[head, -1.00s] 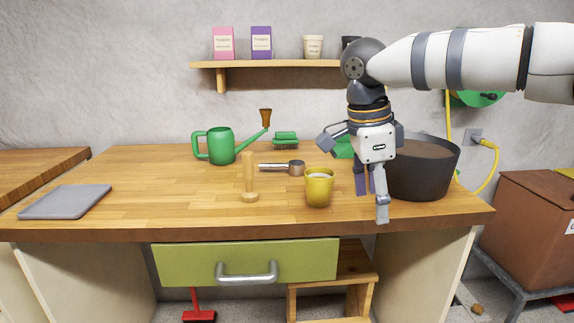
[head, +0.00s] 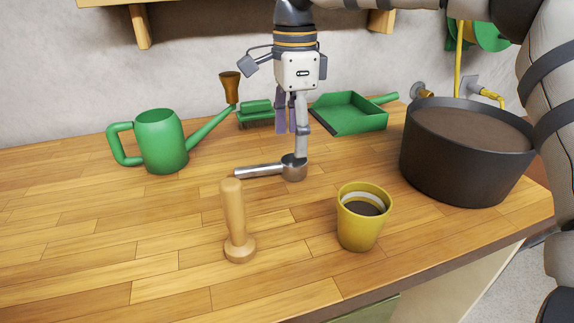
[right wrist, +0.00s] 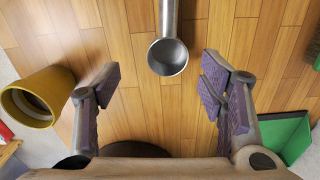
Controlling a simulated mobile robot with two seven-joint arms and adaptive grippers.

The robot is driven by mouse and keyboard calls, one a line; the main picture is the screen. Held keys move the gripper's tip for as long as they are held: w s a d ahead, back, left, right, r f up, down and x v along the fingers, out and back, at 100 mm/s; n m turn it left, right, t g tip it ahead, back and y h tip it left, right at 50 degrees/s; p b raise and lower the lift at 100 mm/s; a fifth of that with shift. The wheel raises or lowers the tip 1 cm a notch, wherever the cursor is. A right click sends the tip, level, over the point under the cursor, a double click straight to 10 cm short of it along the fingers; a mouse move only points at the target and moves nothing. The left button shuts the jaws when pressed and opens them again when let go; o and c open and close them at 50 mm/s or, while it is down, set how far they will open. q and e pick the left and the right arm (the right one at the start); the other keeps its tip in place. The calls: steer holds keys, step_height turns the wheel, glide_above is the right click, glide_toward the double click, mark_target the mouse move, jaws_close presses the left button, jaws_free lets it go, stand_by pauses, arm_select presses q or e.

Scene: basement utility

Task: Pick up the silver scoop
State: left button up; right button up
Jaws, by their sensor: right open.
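The silver scoop (head: 258,170) lies on the wooden worktop in the head view, its handle pointing left and its round cup at the right end. My right gripper (head: 292,138) points down at the scoop's cup end, with one finger overlapping the cup in the picture. In the right wrist view the scoop's cup (right wrist: 168,57) shows ahead of and between the spread fingers of my right gripper (right wrist: 160,82). The gripper is open and nothing is between its pads. My left gripper is not in view.
A wooden tamper (head: 237,225) and a yellow cup (head: 361,228) stand in front of the scoop. A green watering can (head: 162,142) stands left. A green brush (head: 256,112) and dustpan (head: 350,114) lie behind. A large dark pot (head: 465,155) stands right. The left front worktop is clear.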

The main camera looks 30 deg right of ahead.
mark_target(291, 160)
steer(key=f, duration=0.4)
steer(key=w+f, duration=0.1)
steer(key=f, duration=0.2)
steer(key=c, duration=1.3)
